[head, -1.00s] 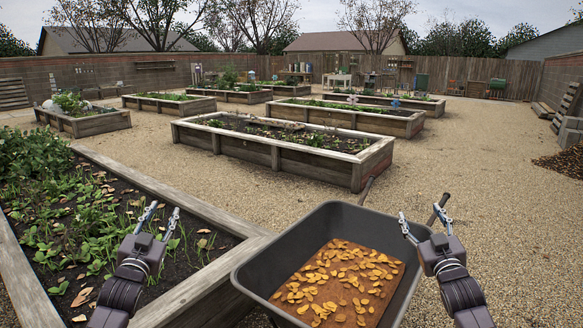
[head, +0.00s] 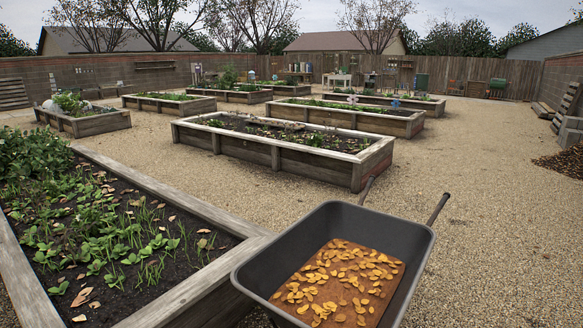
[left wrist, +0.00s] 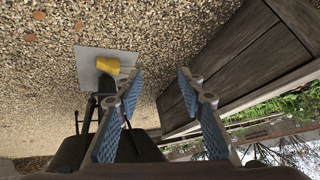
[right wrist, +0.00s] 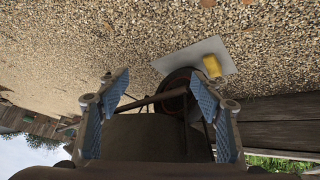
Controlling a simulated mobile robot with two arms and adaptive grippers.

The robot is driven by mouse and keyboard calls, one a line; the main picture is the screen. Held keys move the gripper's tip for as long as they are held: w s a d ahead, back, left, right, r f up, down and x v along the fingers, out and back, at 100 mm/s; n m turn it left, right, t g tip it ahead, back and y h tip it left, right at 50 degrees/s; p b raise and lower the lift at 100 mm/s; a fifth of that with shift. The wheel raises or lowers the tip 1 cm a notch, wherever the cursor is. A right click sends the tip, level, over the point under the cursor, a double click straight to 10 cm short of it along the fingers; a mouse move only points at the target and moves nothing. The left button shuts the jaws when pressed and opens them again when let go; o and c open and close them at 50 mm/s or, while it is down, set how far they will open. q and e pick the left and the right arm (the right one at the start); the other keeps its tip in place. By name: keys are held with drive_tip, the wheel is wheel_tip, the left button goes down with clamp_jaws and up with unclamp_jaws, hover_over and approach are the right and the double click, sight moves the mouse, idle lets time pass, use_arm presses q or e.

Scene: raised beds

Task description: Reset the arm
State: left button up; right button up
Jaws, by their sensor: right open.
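In the left wrist view my left gripper (left wrist: 158,100) is open, its blue-padded fingers apart with nothing between them. In the right wrist view my right gripper (right wrist: 158,108) is open and empty, its fingers wide apart. Neither gripper shows in the head view. Both wrist views face gravel with a raised bed's wooden side (left wrist: 240,65) near. No object is held.
A dark wheelbarrow (head: 251,262) with orange-brown leaves in its tray stands in front, right beside a planted raised bed (head: 165,193) at the left. Another raised bed (head: 318,167) stands ahead. Open gravel (head: 500,220) lies to the right.

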use_arm(q)
drive_tip(key=s+d+f+g, duration=0.2)
drive_tip(key=s+f, duration=0.2)
drive_tip(key=s, duration=0.8)
drive_tip(key=s+d+f+g, duration=0.1)
drive_tip(key=s+f, duration=0.4)
drive_tip(key=s, duration=0.8)
drive_tip(key=s+d+f+g, duration=0.2)
drive_tip(key=s+f+g, duration=0.1)
drive_tip(key=s, duration=0.9)
drive_tip(key=shift+s+d+f+h, duration=0.25)
drive_tip(key=shift+d+f+h, duration=0.05)
drive_tip(key=shift+f, duration=0.5)
use_arm(e)
drive_tip(key=s+a+f+g, duration=0.1)
drive_tip(key=s+f, duration=0.3)
drive_tip(key=s, duration=0.8)
drive_tip(key=s+a+f+g, duration=0.2)
drive_tip(key=s+f, duration=0.3)
drive_tip(key=s, duration=0.8)
drive_tip(key=s+a+f+g, duration=0.2)
drive_tip(key=s+f+g, duration=0.1)
drive_tip(key=s, duration=0.9)
drive_tip(key=shift+s+a+f+y, duration=0.25)
drive_tip(key=shift+f+y, duration=0.05)
drive_tip(key=shift+f, duration=0.5)
